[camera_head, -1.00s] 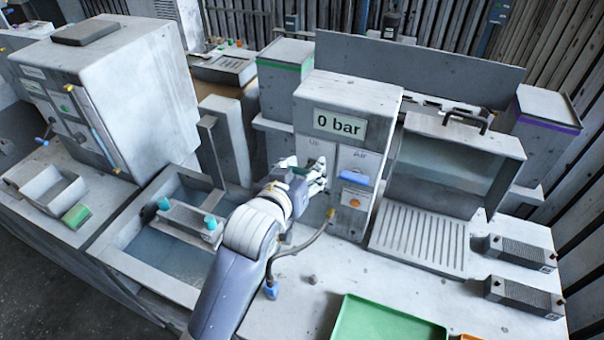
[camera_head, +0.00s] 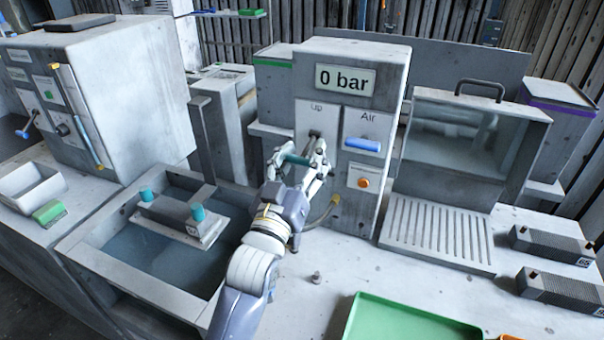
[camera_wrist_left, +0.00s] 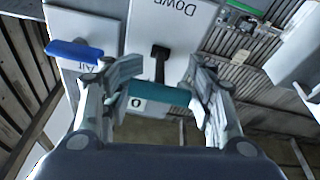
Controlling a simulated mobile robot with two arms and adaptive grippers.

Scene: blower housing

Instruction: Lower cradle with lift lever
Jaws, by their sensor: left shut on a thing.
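The lift lever has a teal handle (camera_head: 295,159) on a dark stem and sticks out of the panel marked "Up" on the control box (camera_head: 352,55). My left gripper (camera_head: 300,162) is shut on this handle. In the left wrist view the teal handle (camera_wrist_left: 158,95) lies crosswise between the fingers, with the black stem (camera_wrist_left: 160,62) running to the plate marked "Down". The cradle (camera_head: 178,222), a grey block on a plate with two teal-topped posts, sits in the water tank (camera_head: 95,265) at about rim height. My right gripper is not in view.
Right of the lever are a blue "Air" handle (camera_head: 362,145) and an orange button (camera_head: 363,183). The gauge reads 0 bar. A clear-fronted box with a slatted tray (camera_head: 438,235) stands further right.

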